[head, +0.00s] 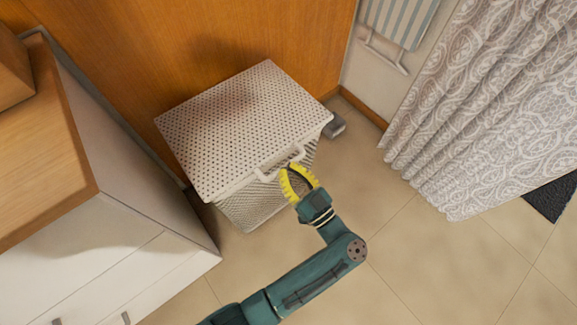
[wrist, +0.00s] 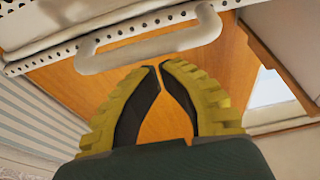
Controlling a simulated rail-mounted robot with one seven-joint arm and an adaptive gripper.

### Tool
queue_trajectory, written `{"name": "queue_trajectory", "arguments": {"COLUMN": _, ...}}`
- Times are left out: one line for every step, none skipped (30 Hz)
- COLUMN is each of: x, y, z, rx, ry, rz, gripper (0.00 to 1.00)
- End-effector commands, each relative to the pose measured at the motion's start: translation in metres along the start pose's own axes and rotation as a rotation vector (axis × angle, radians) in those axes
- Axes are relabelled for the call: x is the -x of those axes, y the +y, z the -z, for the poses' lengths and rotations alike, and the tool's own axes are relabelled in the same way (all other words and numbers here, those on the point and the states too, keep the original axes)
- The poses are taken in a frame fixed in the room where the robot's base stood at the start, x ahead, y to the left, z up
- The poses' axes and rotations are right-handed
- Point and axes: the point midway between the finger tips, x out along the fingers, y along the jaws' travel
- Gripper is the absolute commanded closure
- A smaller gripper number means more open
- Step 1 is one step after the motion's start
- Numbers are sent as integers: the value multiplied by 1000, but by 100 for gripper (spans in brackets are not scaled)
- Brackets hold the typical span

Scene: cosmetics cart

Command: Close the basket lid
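The basket (head: 246,207) is white with mesh sides and stands on the floor against the wooden panel. Its white perforated lid (head: 235,120) lies over the top; I cannot tell whether it sits fully down on the rim. The lid's white loop handle (head: 267,176) is at the front edge, and it also shows across the top of the wrist view (wrist: 150,45). My gripper (head: 288,169) has yellow ribbed fingers and is at the front edge, close beside the handle. In the wrist view its fingertips (wrist: 158,67) almost meet, with nothing between them, just short of the handle.
A white cabinet with a wooden top (head: 60,150) stands to the left, close to the basket. A patterned curtain (head: 490,100) hangs on the right, and a striped towel (head: 400,20) hangs behind. The tiled floor (head: 420,260) at the front right is clear.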

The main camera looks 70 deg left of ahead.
Motion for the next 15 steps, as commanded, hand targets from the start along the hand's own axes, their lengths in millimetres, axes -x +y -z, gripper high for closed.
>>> {"name": "queue_trajectory", "arguments": {"x": -4, "y": 1, "z": 23, "rx": 12, "ry": 4, "rz": 2, "gripper": 100}}
{"name": "queue_trajectory", "arguments": {"x": -5, "y": 2, "z": 32, "rx": 16, "ry": 7, "rz": 4, "gripper": 100}}
{"name": "queue_trajectory", "arguments": {"x": 1, "y": 3, "z": 28, "rx": 11, "ry": 8, "rz": 0, "gripper": 100}}
{"name": "queue_trajectory", "arguments": {"x": 10, "y": 3, "z": 18, "rx": 7, "ry": 8, "rz": -1, "gripper": 100}}
{"name": "queue_trajectory", "arguments": {"x": 18, "y": 3, "z": 14, "rx": 10, "ry": 9, "rz": -1, "gripper": 100}}
{"name": "queue_trajectory", "arguments": {"x": 27, "y": 4, "z": 7, "rx": 12, "ry": 10, "rz": -1, "gripper": 100}}
{"name": "queue_trajectory", "arguments": {"x": 33, "y": 4, "z": 3, "rx": 13, "ry": 10, "rz": 1, "gripper": 100}}
{"name": "queue_trajectory", "arguments": {"x": 40, "y": 4, "z": -1, "rx": 14, "ry": 11, "rz": 1, "gripper": 100}}
{"name": "queue_trajectory", "arguments": {"x": 48, "y": 5, "z": -6, "rx": 17, "ry": 11, "rz": 2, "gripper": 100}}
{"name": "queue_trajectory", "arguments": {"x": 53, "y": 4, "z": -10, "rx": 17, "ry": 11, "rz": 3, "gripper": 100}}
{"name": "queue_trajectory", "arguments": {"x": 58, "y": 4, "z": -14, "rx": 18, "ry": 12, "rz": 3, "gripper": 100}}
{"name": "queue_trajectory", "arguments": {"x": 64, "y": 4, "z": -18, "rx": 18, "ry": 11, "rz": 4, "gripper": 100}}
{"name": "queue_trajectory", "arguments": {"x": 67, "y": 4, "z": -20, "rx": 20, "ry": 11, "rz": 5, "gripper": 100}}
{"name": "queue_trajectory", "arguments": {"x": 70, "y": 4, "z": -23, "rx": 20, "ry": 10, "rz": 5, "gripper": 100}}
{"name": "queue_trajectory", "arguments": {"x": 73, "y": 4, "z": -25, "rx": 20, "ry": 10, "rz": 6, "gripper": 100}}
